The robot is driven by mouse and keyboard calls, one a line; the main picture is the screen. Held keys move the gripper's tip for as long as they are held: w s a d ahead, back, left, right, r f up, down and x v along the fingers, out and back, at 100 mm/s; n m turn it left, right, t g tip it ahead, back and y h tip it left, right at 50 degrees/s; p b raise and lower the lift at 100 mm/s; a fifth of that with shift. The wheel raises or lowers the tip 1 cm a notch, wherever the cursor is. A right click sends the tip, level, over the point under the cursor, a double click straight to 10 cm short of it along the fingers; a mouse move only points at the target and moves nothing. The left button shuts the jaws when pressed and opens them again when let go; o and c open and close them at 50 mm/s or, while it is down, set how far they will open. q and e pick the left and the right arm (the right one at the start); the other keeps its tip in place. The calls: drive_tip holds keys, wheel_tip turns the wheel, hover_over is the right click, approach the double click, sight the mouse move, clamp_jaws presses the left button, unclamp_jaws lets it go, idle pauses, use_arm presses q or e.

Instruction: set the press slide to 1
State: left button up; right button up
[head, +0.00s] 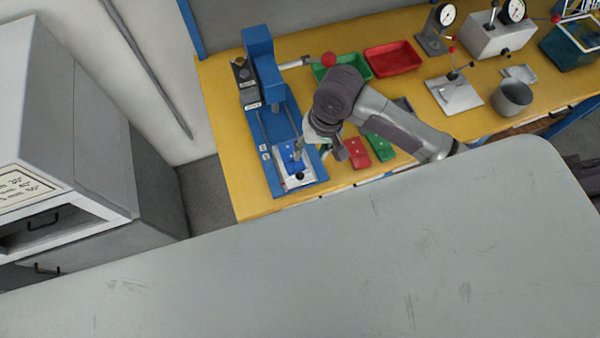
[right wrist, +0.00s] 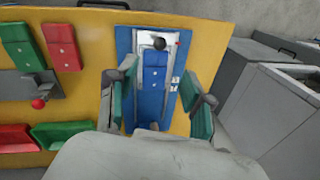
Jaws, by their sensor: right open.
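The blue press (head: 262,75) stands on the left end of the yellow bench, its base reaching toward the front edge. Its silver slide (head: 296,184) is at the front end of the base, with a small black knob and a blue part (head: 288,153) on it. In the right wrist view the slide (right wrist: 146,42), its black knob (right wrist: 158,43) and the blue part (right wrist: 154,78) show between and beyond the fingers. My right gripper (head: 320,150) is over the press's right side, open and empty in the wrist view (right wrist: 163,98). The slide's number marks are too small to read.
Red (head: 357,152) and green (head: 379,147) parts lie right of the press. The press lever's red ball (head: 329,59) sticks out near green and red trays (head: 393,57). A grey cup (head: 512,97) and gauges stand further right. A grey table (head: 330,250) fills the foreground.

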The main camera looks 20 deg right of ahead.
sight(301, 173)
drive_tip(key=a+f, duration=0.1)
drive_tip(key=f, duration=0.3)
drive_tip(key=f+p, duration=0.1)
drive_tip(key=f, duration=0.4)
drive_tip(key=a+f, duration=0.1)
drive_tip(key=f, duration=0.3)
drive_tip(key=shift+w+a+f+p, duration=0.2)
drive_tip(key=shift+a+p, duration=0.1)
drive_tip(key=shift+p, duration=0.1)
clamp_jaws()
